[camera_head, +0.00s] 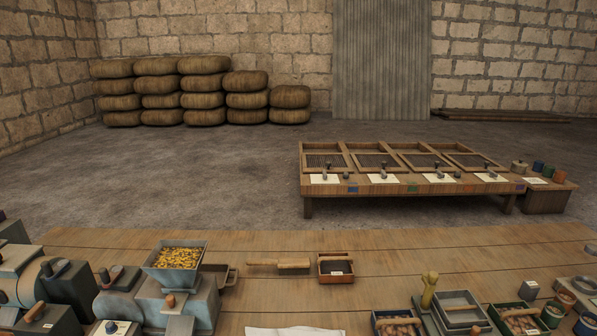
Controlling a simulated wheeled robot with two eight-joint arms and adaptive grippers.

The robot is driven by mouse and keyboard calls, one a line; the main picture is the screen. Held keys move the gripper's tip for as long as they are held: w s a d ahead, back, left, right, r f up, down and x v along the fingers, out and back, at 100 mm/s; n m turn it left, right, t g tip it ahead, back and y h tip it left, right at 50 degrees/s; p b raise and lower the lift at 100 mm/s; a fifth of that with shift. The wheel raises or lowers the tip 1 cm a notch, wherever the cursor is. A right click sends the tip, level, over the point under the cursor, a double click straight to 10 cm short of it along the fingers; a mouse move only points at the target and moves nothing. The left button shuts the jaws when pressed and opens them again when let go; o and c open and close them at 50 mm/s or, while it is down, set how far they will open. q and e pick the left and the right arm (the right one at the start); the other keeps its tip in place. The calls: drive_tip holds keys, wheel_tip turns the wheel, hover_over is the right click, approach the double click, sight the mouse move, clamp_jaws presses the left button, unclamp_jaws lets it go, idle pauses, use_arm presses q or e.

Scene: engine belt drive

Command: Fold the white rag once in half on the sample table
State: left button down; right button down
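A white cloth-like piece (295,331), likely the white rag, shows at the bottom edge of the head view, on the near wooden table (320,298). Only its far edge is in the picture; the rest is cut off, so I cannot tell whether it is flat or folded. Neither of my grippers is in view.
A grinder with a grain-filled hopper (178,257) stands left of the cloth. A brush (279,264) and small wooden tray (336,268) lie behind it. Several small boxes, including a grey tray (460,306), crowd the right. Bare wood lies between.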

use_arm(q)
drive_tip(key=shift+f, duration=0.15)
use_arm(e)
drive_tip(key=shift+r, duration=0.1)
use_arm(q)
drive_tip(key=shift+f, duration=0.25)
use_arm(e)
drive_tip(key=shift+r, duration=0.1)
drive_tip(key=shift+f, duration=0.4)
